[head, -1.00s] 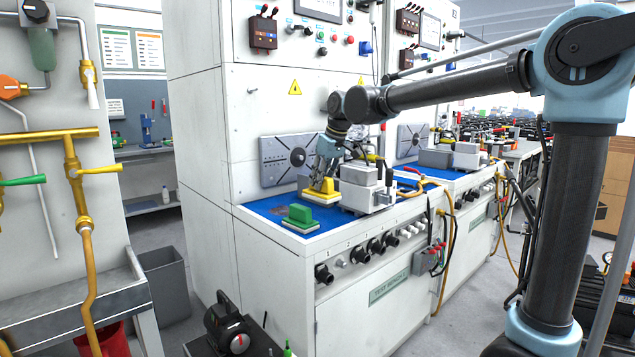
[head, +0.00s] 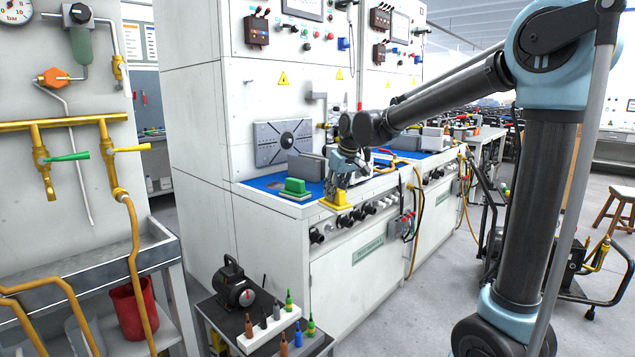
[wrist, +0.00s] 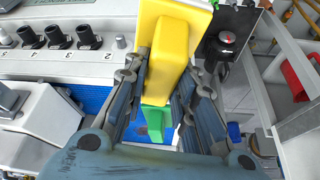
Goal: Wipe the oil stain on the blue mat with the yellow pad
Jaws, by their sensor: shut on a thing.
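My gripper (head: 341,182) is shut on the yellow pad (head: 337,198), a yellow block handle on a wider base. In the head view the pad overlaps the bench's front edge, above the knobs; whether it touches anything is unclear. In the wrist view the pad (wrist: 173,48) sits between both fingers (wrist: 158,95). The blue mat (head: 262,183) covers the bench top, with a strip (wrist: 92,98) in the wrist view. A green pad (head: 296,187) rests on the mat, left of my gripper in the head view. I cannot make out the oil stain clearly.
A grey block (head: 306,167) stands behind the green pad. Knobs (head: 345,220) line the bench front. A small cart (head: 262,335) with bottles and a dark device stands in front at the left. Pipes (head: 75,123) are at far left.

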